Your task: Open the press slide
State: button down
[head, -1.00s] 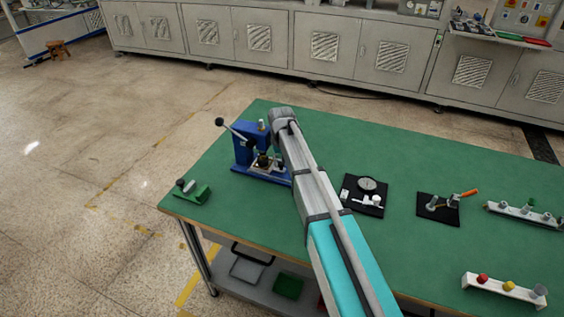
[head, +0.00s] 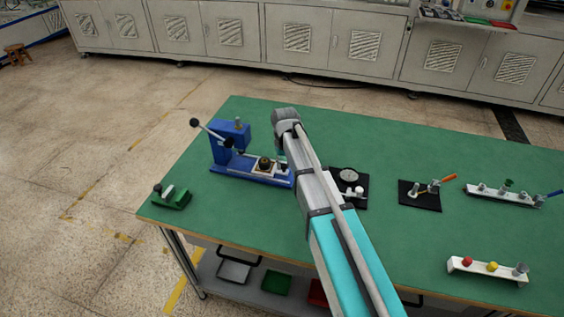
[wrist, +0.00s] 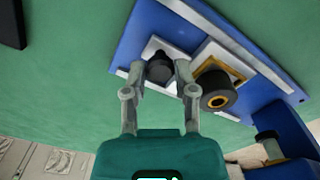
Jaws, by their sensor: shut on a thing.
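The blue press (head: 230,143) stands on the green table in the head view, its lever pointing up and left. Its pale slide (head: 254,165) lies on the blue base, clear to the right of the press column, and carries a black round part in a brass-coloured frame. In the wrist view the slide (wrist: 205,52) bears this black part (wrist: 217,92) and a dark knob (wrist: 160,67). My gripper (wrist: 164,68) is shut on the knob, one finger on each side. In the head view my arm hides the right end of the base.
A small green fixture (head: 172,197) stands left of the press. A black mat with a gauge (head: 349,175) lies right of my arm, partly hidden. Another black mat (head: 420,203) and white racks (head: 487,270) lie further right.

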jog(key=shift+d, duration=0.1)
jog(key=shift+c, duration=2)
grip_release()
